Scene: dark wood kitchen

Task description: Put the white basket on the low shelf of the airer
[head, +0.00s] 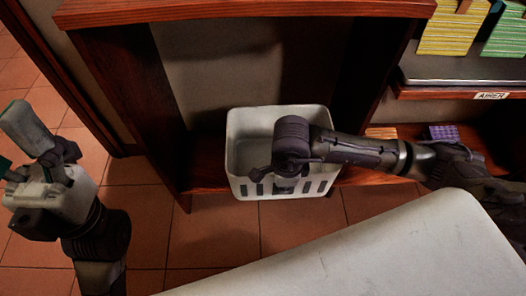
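The white basket (236,140) stands upright at the front of the low wooden shelf (205,162), inside the open dark wood unit. Its slotted front side reaches past the shelf's front edge. I cannot tell whether its bottom rests on the board. My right gripper (284,184) is at the basket's front wall, reaching in from the right over the rim. Its fingers are mostly hidden under its own body, so their grip is unclear. My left gripper (17,143) is at the far left, away from the basket, with its green-padded fingers apart and nothing between them.
A small label reading "AIRER" (492,96) is on the shelf edge at the right. Yellow and green cloths (449,33) hang above it. A purple item (443,132) lies on a lower shelf. The unit's side walls flank the basket.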

